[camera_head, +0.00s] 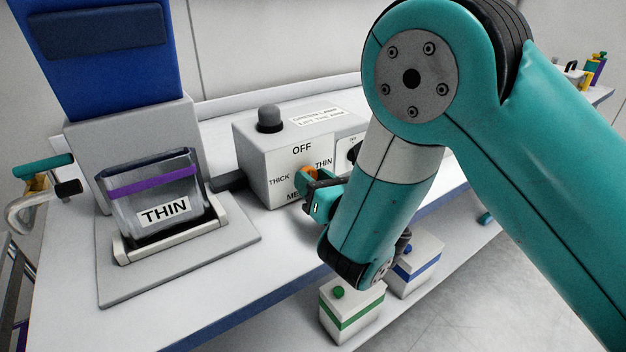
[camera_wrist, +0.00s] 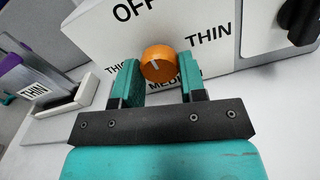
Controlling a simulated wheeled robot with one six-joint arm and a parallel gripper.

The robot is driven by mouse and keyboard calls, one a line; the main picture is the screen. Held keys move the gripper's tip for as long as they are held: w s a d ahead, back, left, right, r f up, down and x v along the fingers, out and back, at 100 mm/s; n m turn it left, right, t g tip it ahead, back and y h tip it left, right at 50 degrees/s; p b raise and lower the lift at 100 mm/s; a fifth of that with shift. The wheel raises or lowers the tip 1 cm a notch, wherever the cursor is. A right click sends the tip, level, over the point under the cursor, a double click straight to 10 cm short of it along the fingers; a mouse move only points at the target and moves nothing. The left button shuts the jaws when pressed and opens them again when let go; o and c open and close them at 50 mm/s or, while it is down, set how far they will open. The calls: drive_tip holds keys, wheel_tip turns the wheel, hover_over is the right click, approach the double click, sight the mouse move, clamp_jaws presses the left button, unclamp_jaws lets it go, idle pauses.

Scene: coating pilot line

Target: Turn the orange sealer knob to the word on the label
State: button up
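The orange knob (camera_wrist: 158,63) is on the front of the grey control box (camera_head: 275,155). Around it are the words OFF, THIN, MEDIUM and THICK. A short pale mark on the knob's face slants to the upper left, roughly towards OFF. My gripper (camera_wrist: 158,72) is open, with one teal finger on each side of the knob's lower part and visible gaps. Contact cannot be made out. In the head view the knob (camera_head: 309,172) is partly hidden by my gripper (camera_head: 318,194). The label (camera_head: 164,211) on the clear bin reads THIN; the label also shows in the wrist view (camera_wrist: 34,91).
A dark dome button (camera_head: 269,118) tops the box. A black knob (camera_wrist: 298,20) on a white plate is right of the orange knob. The clear bin (camera_head: 118,205) stands left. Boxes with green (camera_head: 352,310) and blue (camera_head: 415,265) bands are below the bench edge.

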drive_tip(key=shift+m, duration=0.4)
drive_tip(key=m, duration=0.3)
drive_tip(key=shift+m, duration=0.4)
drive_tip(key=m, duration=0.4)
drive_tip(key=shift+m, duration=0.3)
drive_tip(key=m, duration=0.4)
drive_tip(key=shift+r, duration=0.1)
drive_tip(key=shift+m, duration=2.2)
drive_tip(key=o, duration=0.9)
drive_tip(key=shift+o, duration=0.2)
